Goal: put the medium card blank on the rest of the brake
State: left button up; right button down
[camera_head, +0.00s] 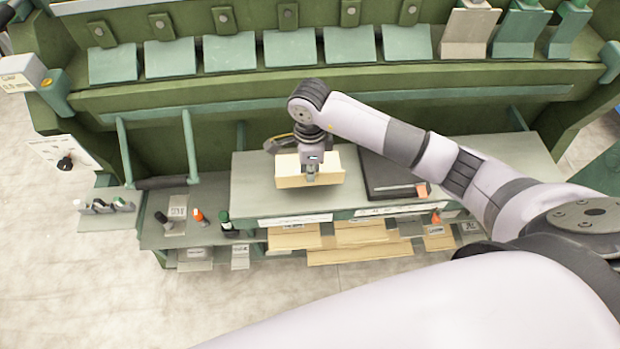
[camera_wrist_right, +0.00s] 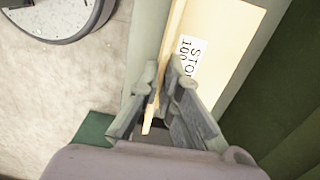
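My right gripper (camera_head: 311,176) is over the bench at the front edge of a cream piece (camera_head: 290,168). In the right wrist view, the fingers (camera_wrist_right: 163,72) lie close on both sides of a thin cream edge (camera_wrist_right: 174,22) and appear shut on it. A flat cream face (camera_wrist_right: 225,40) beside it carries a partly readable "STO... 100" label. I cannot tell whether edge and face are one card, or whether this is the medium blank. The green brake (camera_head: 350,100) stands behind, with a row of finger blocks (camera_head: 232,54) along its top. My left gripper is not in view.
A dark flat pad (camera_head: 385,172) lies right of the cream piece on the grey bench (camera_head: 250,195). Several cream boards (camera_head: 360,253) lie on a lower shelf. Small bottles (camera_head: 197,215) stand on the left shelf. Green upright bars (camera_head: 190,145) rise at the left.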

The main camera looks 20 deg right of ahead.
aim_at(310, 184)
notch_tip(310, 184, down, 4)
jog(key=shift+f, duration=0.2)
jog(key=shift+f, duration=0.1)
jog(key=c, duration=2.3)
grip_release()
jog(key=shift+f, duration=0.1)
jog(key=o, duration=0.5)
jog(key=shift+r, duration=0.3)
notch_tip(310, 184, up, 12)
jog(key=shift+w+b, duration=0.25)
jog(key=shift+b, duration=0.2)
